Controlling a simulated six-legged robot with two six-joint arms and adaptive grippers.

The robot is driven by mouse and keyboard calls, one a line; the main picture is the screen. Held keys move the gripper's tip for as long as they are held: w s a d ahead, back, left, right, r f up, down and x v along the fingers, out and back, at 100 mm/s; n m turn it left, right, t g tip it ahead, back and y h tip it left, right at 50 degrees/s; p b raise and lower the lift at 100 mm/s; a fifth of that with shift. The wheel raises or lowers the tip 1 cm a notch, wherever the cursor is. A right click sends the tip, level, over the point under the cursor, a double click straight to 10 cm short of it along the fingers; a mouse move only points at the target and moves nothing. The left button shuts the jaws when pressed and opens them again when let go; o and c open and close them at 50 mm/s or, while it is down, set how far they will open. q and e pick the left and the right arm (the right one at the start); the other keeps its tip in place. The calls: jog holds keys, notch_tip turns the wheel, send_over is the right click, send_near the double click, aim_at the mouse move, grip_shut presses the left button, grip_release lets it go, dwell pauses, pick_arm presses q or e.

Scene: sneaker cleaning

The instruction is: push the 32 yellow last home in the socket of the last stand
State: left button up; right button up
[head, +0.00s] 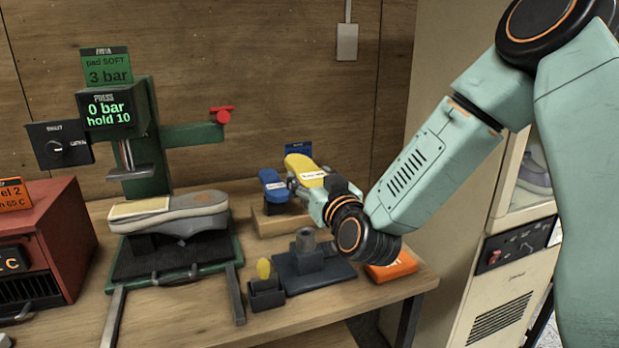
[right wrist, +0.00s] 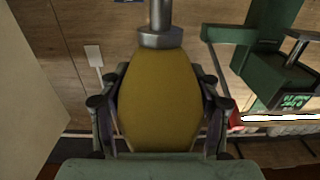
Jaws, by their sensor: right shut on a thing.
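The yellow last (head: 303,168) with a white label is held above and behind the last stand, beside a blue last (head: 272,184). My right gripper (head: 318,190) is shut on it. In the right wrist view the yellow last (right wrist: 160,98) sits between both fingers (right wrist: 160,112), and a grey metal post with a collar (right wrist: 160,38) shows at its upper end. The last stand (head: 318,277) is a dark plate on the bench with an upright grey socket (head: 306,240). The socket stands apart from the yellow last in the head view. My left gripper is not in view.
A wooden block (head: 275,222) is under the blue last. A dark cup with a yellow item (head: 265,292) stands left of the stand; an orange item (head: 393,267) lies right. A green press (head: 150,170) with a sneaker (head: 170,215) is left.

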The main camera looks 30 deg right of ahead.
jog(key=shift+d+f+b, duration=0.1)
jog(key=shift+f+b, duration=0.2)
jog(key=shift+f, duration=0.25)
jog(key=shift+w+a+f+b, duration=0.1)
jog(key=shift+a+f+b, duration=0.1)
jog(key=shift+f+b, duration=0.25)
jog(key=shift+w+a+f+b, duration=0.1)
jog(key=shift+a+f+b, duration=0.1)
jog(key=shift+f+b, duration=0.25)
notch_tip(320, 180, down, 2)
jog(key=shift+d+f+b, duration=0.1)
jog(key=shift+b, duration=0.5)
jog(key=shift+s+d, duration=0.1)
jog(key=shift+a, duration=0.2)
jog(key=shift+d, duration=0.1)
